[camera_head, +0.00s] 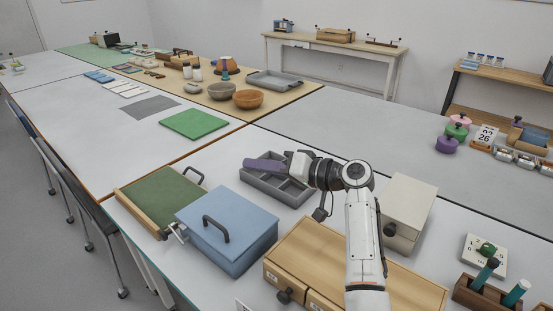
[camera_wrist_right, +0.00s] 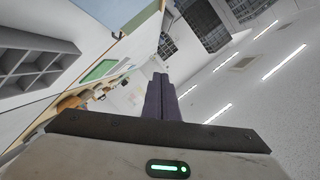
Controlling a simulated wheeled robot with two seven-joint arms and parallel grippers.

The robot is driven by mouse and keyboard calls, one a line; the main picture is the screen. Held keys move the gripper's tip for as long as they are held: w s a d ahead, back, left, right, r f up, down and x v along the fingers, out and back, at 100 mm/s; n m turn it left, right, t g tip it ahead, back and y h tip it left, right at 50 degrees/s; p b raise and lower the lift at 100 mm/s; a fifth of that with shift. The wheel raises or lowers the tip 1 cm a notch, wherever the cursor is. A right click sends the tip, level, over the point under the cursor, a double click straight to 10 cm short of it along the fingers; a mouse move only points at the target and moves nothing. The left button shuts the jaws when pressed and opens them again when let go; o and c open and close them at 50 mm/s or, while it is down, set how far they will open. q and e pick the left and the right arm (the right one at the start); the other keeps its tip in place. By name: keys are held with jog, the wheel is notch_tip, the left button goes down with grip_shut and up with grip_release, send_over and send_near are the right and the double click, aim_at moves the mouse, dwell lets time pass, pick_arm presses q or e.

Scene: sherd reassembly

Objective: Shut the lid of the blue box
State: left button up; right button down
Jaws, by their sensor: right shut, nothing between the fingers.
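The blue box (camera_head: 242,254) stands on the near table, left of the middle in the head view. Its flat blue lid (camera_head: 250,213) with a dark handle lies level on top and looks shut. My right gripper (camera_head: 252,165) has purple fingers, which are closed together and empty. It is above the grey compartment tray, behind the blue box and apart from it. The fingers also show in the wrist view (camera_wrist_right: 160,98). My left gripper is not in view.
A green-topped wooden case (camera_head: 150,197) sits close left of the blue box. A wooden drawer unit (camera_head: 318,258) is at its right. The grey compartment tray (camera_head: 262,181) is behind it, and a cream box (camera_head: 408,200) stands right of my arm.

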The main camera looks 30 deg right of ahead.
aim_at(224, 228)
jog(key=s+a+f+n+h, duration=0.1)
jog(key=a+f+n, duration=0.1)
jog(key=a, duration=0.1)
jog(key=s+a+f+n+h+b, duration=0.1)
jog(key=s+a+f+n, duration=0.1)
jog(key=a+f+n, duration=0.1)
jog(key=s+a+f+n+h, duration=0.1)
jog(key=s+a+f+n, duration=0.1)
jog(key=a, duration=0.3)
jog(key=shift+f+n+t+h+b, duration=0.3)
jog(key=shift+n+t, duration=0.1)
jog(key=shift+n, duration=0.1)
jog(key=shift+s+a+f+n, duration=0.2)
jog(key=shift+f+n, duration=0.15)
jog(key=shift+f, duration=0.15)
jog(key=shift+s+a+f+n, duration=0.1)
jog(key=shift+a+f+n, duration=0.1)
jog(key=shift+f+n, duration=0.25)
jog(key=shift+f, duration=0.15)
jog(key=r+p, duration=0.4)
jog(key=p, duration=0.1)
jog(key=shift+a+r, duration=0.3)
jog(key=shift+a, duration=0.05)
jog(key=v, duration=1)
jog(key=shift+s+f+b, duration=0.2)
jog(key=shift+b, duration=0.1)
